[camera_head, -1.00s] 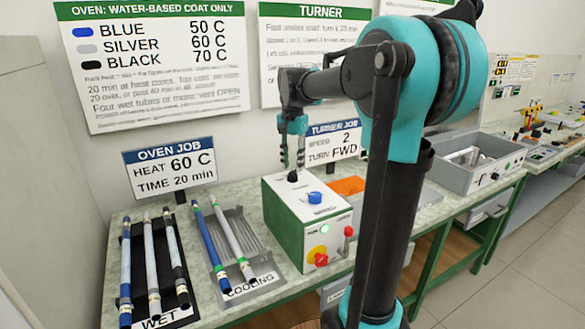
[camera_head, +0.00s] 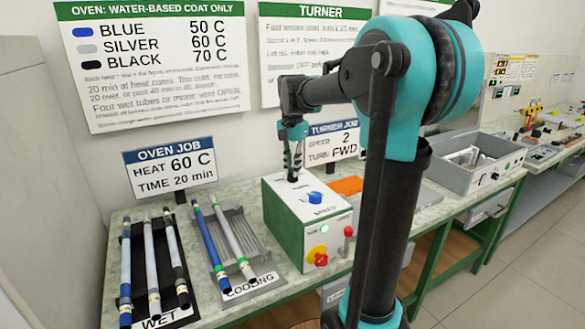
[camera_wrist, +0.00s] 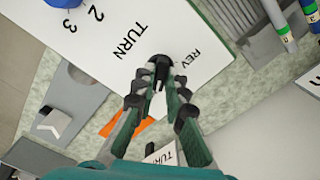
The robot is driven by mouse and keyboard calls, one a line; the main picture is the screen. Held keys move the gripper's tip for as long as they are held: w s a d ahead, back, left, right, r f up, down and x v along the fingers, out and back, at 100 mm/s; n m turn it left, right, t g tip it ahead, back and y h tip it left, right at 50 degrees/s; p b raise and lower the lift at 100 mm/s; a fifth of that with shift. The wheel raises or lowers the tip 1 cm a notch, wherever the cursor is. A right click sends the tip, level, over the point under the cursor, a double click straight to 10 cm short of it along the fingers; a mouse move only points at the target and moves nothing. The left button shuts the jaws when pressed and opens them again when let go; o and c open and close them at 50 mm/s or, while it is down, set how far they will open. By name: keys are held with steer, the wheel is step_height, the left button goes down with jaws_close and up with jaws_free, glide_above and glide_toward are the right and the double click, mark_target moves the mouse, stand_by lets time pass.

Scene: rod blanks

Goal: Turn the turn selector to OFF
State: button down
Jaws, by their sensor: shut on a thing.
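The turn selector (camera_wrist: 158,64) is a small black knob on the white top panel of the turner box (camera_head: 310,226). In the wrist view the words TURN and REV are printed beside it; any other labels around it are hidden or out of view. My gripper (camera_wrist: 160,80) points down at the panel and its fingertips are closed on the knob. In the head view my gripper (camera_head: 293,176) stands at the rear of the box's top and hides the knob. Which way the selector points cannot be made out.
A blue knob (camera_head: 315,197) with numbers by it sits nearby on the same panel. A green lamp, a red-and-yellow button (camera_head: 318,256) and a red-topped lever are on the box front. Racks of rods (camera_head: 228,245) lie left. A sign (camera_head: 334,142) reads TURN FWD.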

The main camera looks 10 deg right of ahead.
steer(key=shift+n, duration=0.3)
steer(key=n, duration=1.1)
stand_by(0.5)
steer(key=c, duration=1.6)
jaws_free()
steer(key=shift+o, duration=0.2)
step_height(320, 180, up, 12)
